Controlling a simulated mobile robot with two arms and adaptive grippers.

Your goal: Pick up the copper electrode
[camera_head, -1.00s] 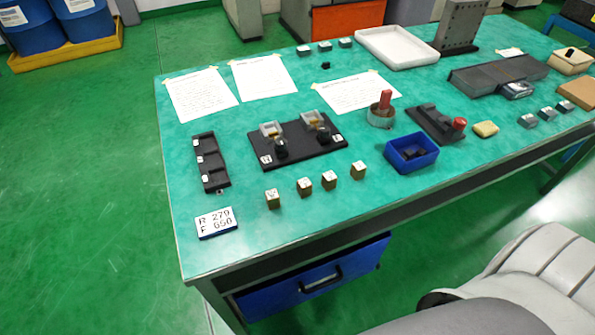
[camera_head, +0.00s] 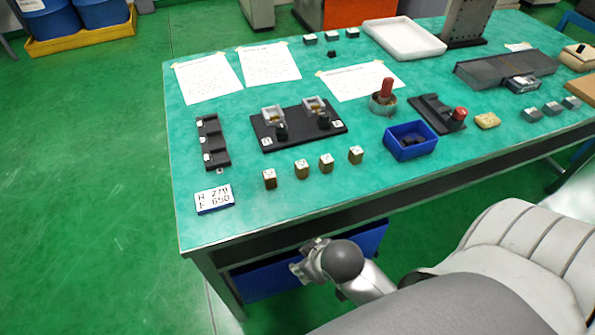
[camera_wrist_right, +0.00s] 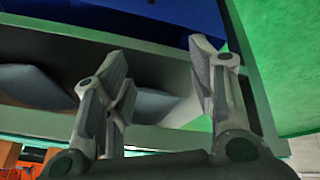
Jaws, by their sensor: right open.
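Several small brass- or copper-coloured blocks with white labelled tops stand in a row near the table's front edge: a leftmost block (camera_head: 269,180), a second block (camera_head: 301,170), a third block (camera_head: 326,164) and a rightmost block (camera_head: 356,156). I cannot tell from the labels which is the copper electrode. My right gripper (camera_head: 303,262) is below and in front of the table edge, by the blue drawer, apart from the blocks. In the right wrist view the right gripper (camera_wrist_right: 162,62) is open, with nothing between its fingers. My left gripper is not in view.
Behind the blocks sits a black base with two fixtures (camera_head: 265,143). A black slotted tray (camera_head: 213,146) and a number plate (camera_head: 214,199) lie to the left, a blue bin (camera_head: 420,153) to the right. The table's front edge (camera_head: 300,213) lies between gripper and blocks.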

